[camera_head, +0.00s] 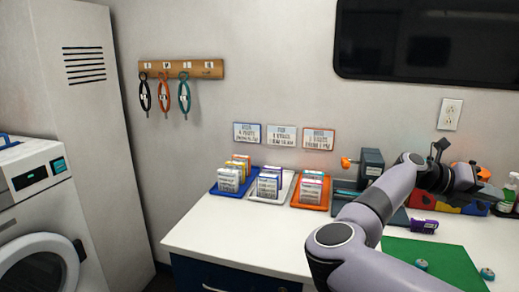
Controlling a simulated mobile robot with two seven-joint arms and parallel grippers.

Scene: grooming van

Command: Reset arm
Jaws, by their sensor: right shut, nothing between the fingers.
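My right arm (372,215) comes in from the lower right and reaches over the white counter (235,245). Its dark gripper (439,147) is raised near the wall, below the outlet, small and partly blended with the dark wrist. It is shut with nothing held. My left gripper is out of view.
Blue (216,190), white (254,198) and orange (297,204) trays hold small boxes. A grey device (371,161) stands behind my arm. A green mat (450,262), small teal-topped items (487,274) and a purple item (424,226) lie at right. The counter's front left is clear.

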